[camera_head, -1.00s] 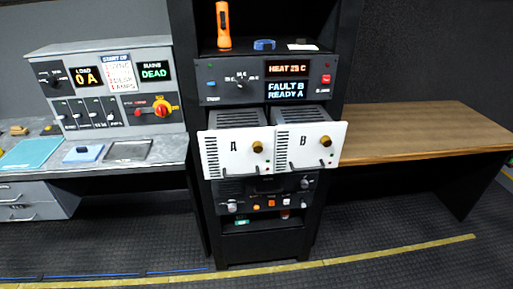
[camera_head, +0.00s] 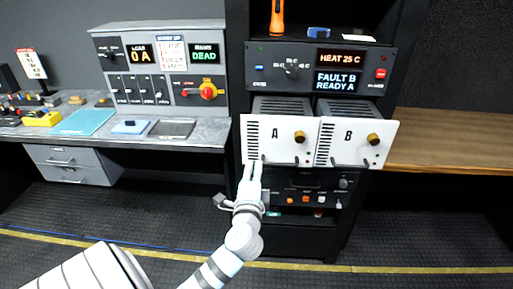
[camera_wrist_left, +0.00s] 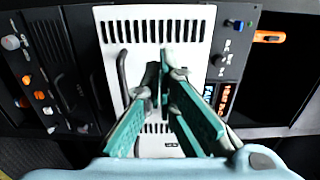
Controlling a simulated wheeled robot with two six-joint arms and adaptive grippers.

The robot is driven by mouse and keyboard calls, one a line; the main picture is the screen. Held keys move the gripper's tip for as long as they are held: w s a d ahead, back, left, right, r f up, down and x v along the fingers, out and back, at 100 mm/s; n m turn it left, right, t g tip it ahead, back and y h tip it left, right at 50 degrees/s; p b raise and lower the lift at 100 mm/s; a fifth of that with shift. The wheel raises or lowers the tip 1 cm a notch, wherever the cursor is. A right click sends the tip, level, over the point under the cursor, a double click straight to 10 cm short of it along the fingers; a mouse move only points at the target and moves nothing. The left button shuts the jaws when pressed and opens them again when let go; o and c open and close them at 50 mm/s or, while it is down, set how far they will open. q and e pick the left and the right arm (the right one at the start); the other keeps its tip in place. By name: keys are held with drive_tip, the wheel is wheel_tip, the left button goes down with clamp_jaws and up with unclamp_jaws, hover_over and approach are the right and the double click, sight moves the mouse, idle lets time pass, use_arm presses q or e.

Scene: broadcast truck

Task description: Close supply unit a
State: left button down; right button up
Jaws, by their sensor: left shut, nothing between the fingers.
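Supply unit A (camera_head: 263,146) has a white front panel marked A, with vent slots, a brass knob and a dark handle at its lower edge. It stands pulled out of the black rack, level with supply unit B (camera_head: 344,156). My left gripper (camera_head: 251,170) is shut and empty at the lower left of unit A's panel. The left wrist view shows the white panel (camera_wrist_left: 150,16) sideways behind the green finger pads (camera_wrist_left: 160,88). I cannot tell whether the fingertips touch the panel. My right gripper is not in view.
The control module above reads FAULT B, READY A on its display (camera_head: 341,81). A dark panel with buttons (camera_head: 305,183) sits below the units. A grey console (camera_head: 160,75) stands left and a wooden desk (camera_head: 450,140) right. The floor in front is clear.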

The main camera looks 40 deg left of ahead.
sight(258, 141)
use_arm(q)
drive_tip(key=x, duration=1)
drive_tip(key=shift+w+a, duration=0.2)
drive_tip(key=shift+w, duration=0.05)
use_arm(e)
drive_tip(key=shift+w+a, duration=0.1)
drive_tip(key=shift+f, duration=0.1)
